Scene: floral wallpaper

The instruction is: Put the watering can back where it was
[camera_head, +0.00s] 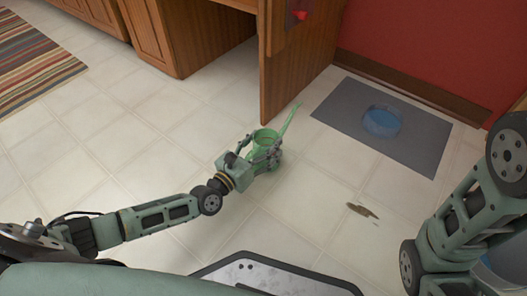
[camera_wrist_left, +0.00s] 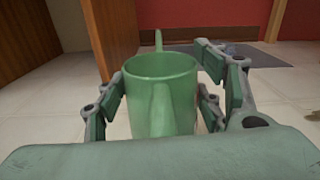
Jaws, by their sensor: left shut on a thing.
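The green watering can (camera_head: 264,141) is in the middle of the head view, low over or on the tiled floor; I cannot tell whether it touches the floor. Its thin spout points up and to the right. My left gripper (camera_head: 268,155) is shut on it. In the left wrist view, the can (camera_wrist_left: 162,90) stands upright between the two fingers of the left gripper (camera_wrist_left: 165,105), with its handle facing the camera. My right arm shows at the right edge of the head view, but its gripper is out of view.
A wooden cabinet panel (camera_head: 290,75) stands just behind the can. A grey mat (camera_head: 345,108) with a blue bowl (camera_head: 382,121) lies to the right by the red wall. A brown spot (camera_head: 362,210) is on the floor. A striped rug (camera_head: 35,60) lies far left. The floor left of the can is clear.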

